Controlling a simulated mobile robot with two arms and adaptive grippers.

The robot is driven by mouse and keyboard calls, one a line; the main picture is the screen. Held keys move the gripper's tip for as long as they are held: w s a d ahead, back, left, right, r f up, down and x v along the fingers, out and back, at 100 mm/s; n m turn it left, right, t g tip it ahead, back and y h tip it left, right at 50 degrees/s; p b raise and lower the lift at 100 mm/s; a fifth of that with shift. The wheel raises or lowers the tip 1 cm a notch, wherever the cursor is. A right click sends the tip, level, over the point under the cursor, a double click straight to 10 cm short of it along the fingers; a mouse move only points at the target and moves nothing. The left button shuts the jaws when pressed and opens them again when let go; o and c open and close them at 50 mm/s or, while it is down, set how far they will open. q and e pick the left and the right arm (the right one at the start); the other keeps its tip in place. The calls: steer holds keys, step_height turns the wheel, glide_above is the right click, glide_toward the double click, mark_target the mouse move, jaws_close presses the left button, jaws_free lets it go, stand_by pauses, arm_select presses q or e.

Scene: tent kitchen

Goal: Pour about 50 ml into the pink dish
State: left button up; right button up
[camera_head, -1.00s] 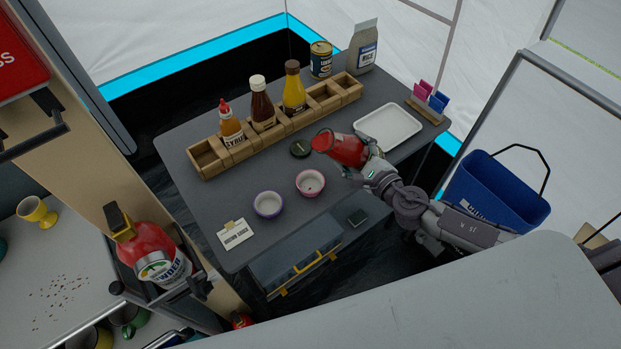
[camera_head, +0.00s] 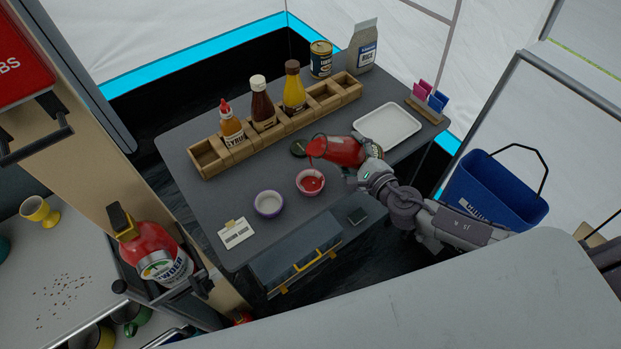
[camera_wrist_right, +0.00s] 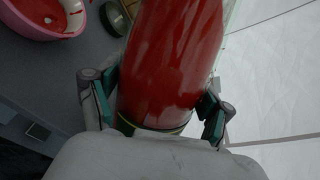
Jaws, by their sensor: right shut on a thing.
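The pink dish (camera_head: 311,190) stands on the dark grey table and holds red sauce. My right gripper (camera_head: 364,158) is shut on a bottle of red sauce (camera_head: 338,151) and holds it tipped, mouth to the left, above the dish. A red stream runs from the mouth down into the dish. In the right wrist view the red bottle (camera_wrist_right: 172,60) lies between the two fingers (camera_wrist_right: 158,105). Part of the pink dish (camera_wrist_right: 68,25) shows there at the upper left, with red inside. My left gripper is not in view.
A purple-rimmed dish (camera_head: 268,204) stands left of the pink dish, near a label card (camera_head: 236,233). A dark round lid (camera_head: 298,148) lies behind. A wooden rack (camera_head: 208,159) holds sauce bottles. A white tray (camera_head: 388,126) lies at the right.

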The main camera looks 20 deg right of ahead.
mark_target(340, 151)
steer(key=shift+s+a+r, duration=0.1)
steer(key=shift+s+a, duration=0.05)
steer(key=shift+a, duration=0.15)
steer(key=shift+d+n, duration=0.1)
steer(key=shift+n, duration=0.4)
stand_by(0.6)
steer(key=shift+d+f+p, duration=0.25)
steer(key=shift+d+p, duration=0.1)
steer(key=shift+d, duration=0.05)
steer(key=shift+d+h, duration=0.15)
steer(key=shift+h, duration=0.15)
steer(key=shift+d+n, duration=0.25)
steer(key=shift+n, duration=0.05)
steer(key=a+m+b, duration=0.1)
steer(key=m, duration=0.1)
steer(key=a+r+m+y+b, duration=0.1)
steer(key=m+b, duration=0.1)
steer(key=a+m+y+b, duration=0.1)
steer(key=b, duration=0.1)
steer(key=shift+s+a+r+m+t, duration=0.1)
steer(key=shift+a+r+m+t, duration=0.2)
steer(key=shift+m, duration=0.1)
steer(key=shift+a+r+m, duration=0.1)
steer(key=shift+a+m, duration=0.1)
steer(key=shift+m, duration=0.1)
steer(key=shift+r, duration=0.2)
